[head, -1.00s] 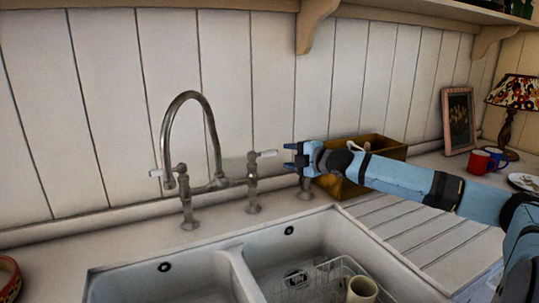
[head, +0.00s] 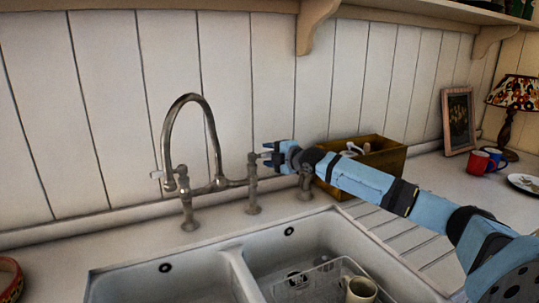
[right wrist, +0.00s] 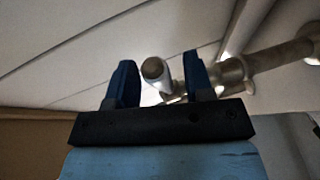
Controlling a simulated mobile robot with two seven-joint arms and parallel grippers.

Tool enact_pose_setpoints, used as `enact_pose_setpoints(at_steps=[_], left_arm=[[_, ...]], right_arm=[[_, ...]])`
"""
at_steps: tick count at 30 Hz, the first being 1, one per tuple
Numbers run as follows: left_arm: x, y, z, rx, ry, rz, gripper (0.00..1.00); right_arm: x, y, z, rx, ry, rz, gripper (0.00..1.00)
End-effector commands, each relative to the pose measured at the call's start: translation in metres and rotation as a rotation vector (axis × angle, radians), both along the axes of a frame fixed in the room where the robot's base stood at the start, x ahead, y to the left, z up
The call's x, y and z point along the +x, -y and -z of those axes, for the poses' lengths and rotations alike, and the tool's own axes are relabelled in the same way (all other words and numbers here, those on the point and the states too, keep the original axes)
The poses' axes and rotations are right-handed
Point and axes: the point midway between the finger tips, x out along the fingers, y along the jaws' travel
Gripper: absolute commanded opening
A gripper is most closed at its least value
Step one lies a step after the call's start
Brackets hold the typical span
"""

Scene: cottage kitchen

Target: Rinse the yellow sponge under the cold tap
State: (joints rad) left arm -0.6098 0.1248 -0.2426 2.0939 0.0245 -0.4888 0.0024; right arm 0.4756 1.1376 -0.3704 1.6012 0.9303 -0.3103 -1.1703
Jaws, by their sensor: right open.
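A metal bridge tap (head: 167,140) with a tall curved spout stands behind the sink, with a lever on each side. My right gripper (head: 267,155) is at the right-hand lever. In the right wrist view the rounded end of that lever (right wrist: 152,68) shows between the two open blue fingers of the gripper (right wrist: 158,64), with gaps visible beside it. I cannot tell which lever is the cold one. No yellow sponge is visible in these views. My left gripper is out of view.
The white double sink (head: 236,262) holds a wire rack (head: 318,282) and a cream mug (head: 358,289) in its right bowl. A wooden box (head: 385,158) stands behind my right arm. Red and blue mugs (head: 479,162) are farther right. The left bowl's visible part looks empty.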

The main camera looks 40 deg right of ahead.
Motion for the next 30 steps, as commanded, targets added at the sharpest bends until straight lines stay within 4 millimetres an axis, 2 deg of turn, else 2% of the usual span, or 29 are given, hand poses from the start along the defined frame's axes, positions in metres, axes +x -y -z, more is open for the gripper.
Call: enact_pose_setpoints(at_steps=[9,10,16,23,30], left_arm=[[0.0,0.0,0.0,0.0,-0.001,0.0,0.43],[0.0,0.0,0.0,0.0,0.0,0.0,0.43],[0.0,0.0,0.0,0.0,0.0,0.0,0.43],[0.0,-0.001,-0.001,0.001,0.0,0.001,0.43],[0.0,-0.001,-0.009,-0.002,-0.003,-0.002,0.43]], right_arm=[[0.002,0.0,0.0,-0.001,0.0,0.0,0.48],[0.002,0.0,0.0,-0.001,0.0,0.0,0.45],[0.002,0.0,0.0,-0.001,0.0,0.0,0.0],[0.003,-0.002,0.0,0.001,0.0,0.001,0.0],[0.011,-0.015,-0.002,0.003,0.001,0.026,0.0]])
